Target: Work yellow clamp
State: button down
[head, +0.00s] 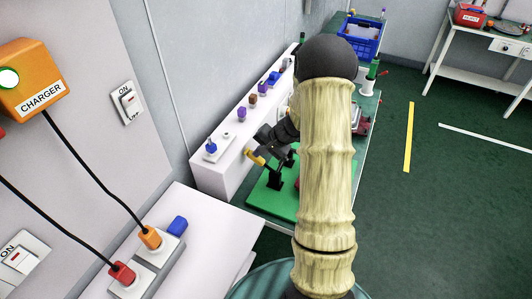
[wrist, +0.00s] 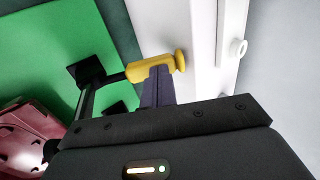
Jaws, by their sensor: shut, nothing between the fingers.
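The yellow clamp handle (head: 254,157) shows in the head view above the green board (head: 262,201), beside the white ledge. In the wrist view the yellow handle (wrist: 151,67) has a round knob at its right end and joins a dark arm on a black base (wrist: 90,71). My gripper (wrist: 158,72) is shut and empty. Its fingertips are right at the handle and overlap its lower edge in the picture; I cannot tell whether they touch it. In the head view my arm hides part of the board and clamp.
A white ledge (head: 207,176) with several coloured pieces runs along the wall, close by the clamp. A dark red shiny object (wrist: 28,140) is at the lower left in the wrist view. A blue crate (head: 361,38) stands at the far end. Open floor lies to the right.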

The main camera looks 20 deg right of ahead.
jog(key=shift+d, duration=0.1)
jog(key=shift+d+r, duration=0.2)
jog(key=shift+r, duration=0.25)
jog(key=a+v, duration=0.1)
jog(key=v, duration=1.2)
jog(key=shift+w+r+p, duration=0.3)
jog(key=shift+r+p, duration=0.05)
jog(key=shift+r, duration=0.05)
jog(key=shift+w, duration=0.2)
jog(key=shift+s+a, duration=0.1)
jog(key=shift+s, duration=0.05)
